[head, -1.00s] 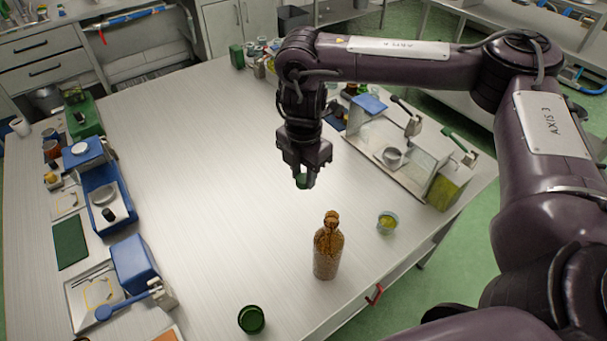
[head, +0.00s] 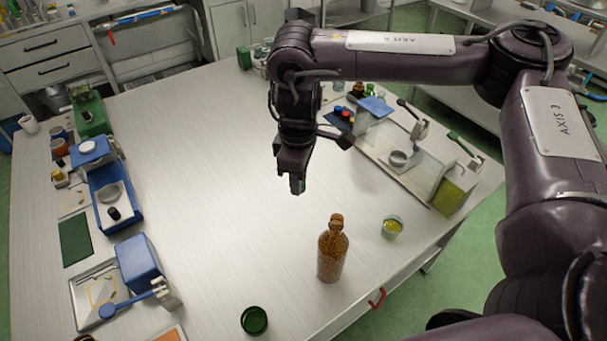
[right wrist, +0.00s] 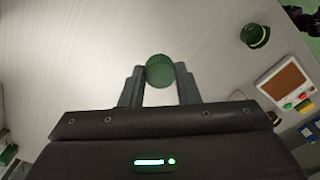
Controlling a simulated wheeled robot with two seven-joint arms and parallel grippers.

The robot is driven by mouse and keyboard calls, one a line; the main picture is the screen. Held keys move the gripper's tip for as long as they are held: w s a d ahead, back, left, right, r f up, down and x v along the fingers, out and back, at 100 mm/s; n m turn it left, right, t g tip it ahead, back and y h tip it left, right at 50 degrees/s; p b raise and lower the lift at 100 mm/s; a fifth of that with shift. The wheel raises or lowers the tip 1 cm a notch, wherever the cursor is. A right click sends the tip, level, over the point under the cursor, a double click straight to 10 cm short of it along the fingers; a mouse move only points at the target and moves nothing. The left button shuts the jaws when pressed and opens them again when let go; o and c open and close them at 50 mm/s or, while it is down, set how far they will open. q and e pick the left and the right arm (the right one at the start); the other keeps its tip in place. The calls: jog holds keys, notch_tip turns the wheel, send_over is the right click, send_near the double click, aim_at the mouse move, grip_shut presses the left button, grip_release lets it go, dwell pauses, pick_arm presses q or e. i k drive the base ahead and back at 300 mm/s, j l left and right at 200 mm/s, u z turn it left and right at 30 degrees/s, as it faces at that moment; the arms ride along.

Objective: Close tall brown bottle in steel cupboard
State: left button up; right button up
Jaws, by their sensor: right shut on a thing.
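The tall brown bottle (head: 332,256) stands upright on the steel worktop (head: 220,180), near its right front edge. In the head view the fingers mostly hide this cap. My left gripper is not in view. I cannot tell which furniture is the steel cupboard.
A dark green round container (head: 254,320) stands left of the bottle, and a small cup with yellow contents (head: 392,227) right of it. Blue equipment (head: 139,264) lines the left side; a glass-sided case (head: 400,150) stands at the right. The middle is clear.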

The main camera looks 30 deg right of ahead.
aim_at(333, 244)
jog(key=k+l+u, duration=0.1)
jog(key=l, duration=0.25)
jog(key=k+l, duration=0.2)
jog(key=l, duration=0.15)
jog(key=k+l+u, duration=0.15)
jog(key=l, duration=0.2)
